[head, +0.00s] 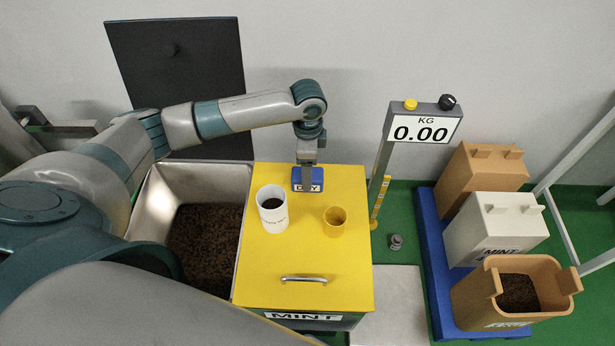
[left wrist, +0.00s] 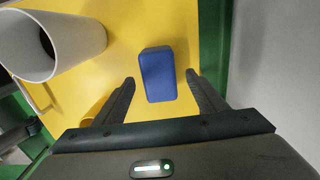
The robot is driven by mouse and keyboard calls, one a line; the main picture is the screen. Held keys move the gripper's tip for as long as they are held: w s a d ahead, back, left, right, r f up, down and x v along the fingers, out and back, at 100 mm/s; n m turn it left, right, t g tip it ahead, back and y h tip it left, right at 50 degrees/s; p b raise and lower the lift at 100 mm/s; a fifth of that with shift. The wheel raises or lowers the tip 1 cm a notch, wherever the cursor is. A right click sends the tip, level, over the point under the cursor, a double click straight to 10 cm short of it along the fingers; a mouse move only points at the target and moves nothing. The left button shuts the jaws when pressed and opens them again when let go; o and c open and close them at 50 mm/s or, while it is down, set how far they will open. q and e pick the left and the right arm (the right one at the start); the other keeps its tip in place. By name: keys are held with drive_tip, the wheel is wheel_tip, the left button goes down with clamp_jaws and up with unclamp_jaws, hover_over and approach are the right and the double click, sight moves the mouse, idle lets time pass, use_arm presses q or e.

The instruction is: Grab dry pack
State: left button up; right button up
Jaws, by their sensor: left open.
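The dry pack is a small blue block (head: 308,186) with a white label reading DRY, on the far part of the yellow box top. In the left wrist view the blue pack (left wrist: 157,75) lies between the two spread fingers, with a gap on each side. My left gripper (head: 307,172) is open, pointing down directly over the pack, and hides part of it in the head view. It also shows in the left wrist view (left wrist: 160,98). My right gripper is not in view.
A white cup (head: 272,214) and a yellow cup (head: 334,226) stand near the pack on the yellow box (head: 257,280). A scale post with a 0.00 KG display (head: 422,128) rises at right. An open metal bin (head: 150,205) is left; several tubs stand on a blue pallet (head: 430,275).

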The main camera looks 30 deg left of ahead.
use_arm(q)
drive_tip(key=shift+f+p, duration=0.45)
drive_tip(key=shift+f, duration=1.2)
drive_tip(key=shift+d, duration=0.1)
drive_tip(key=c, duration=1.2)
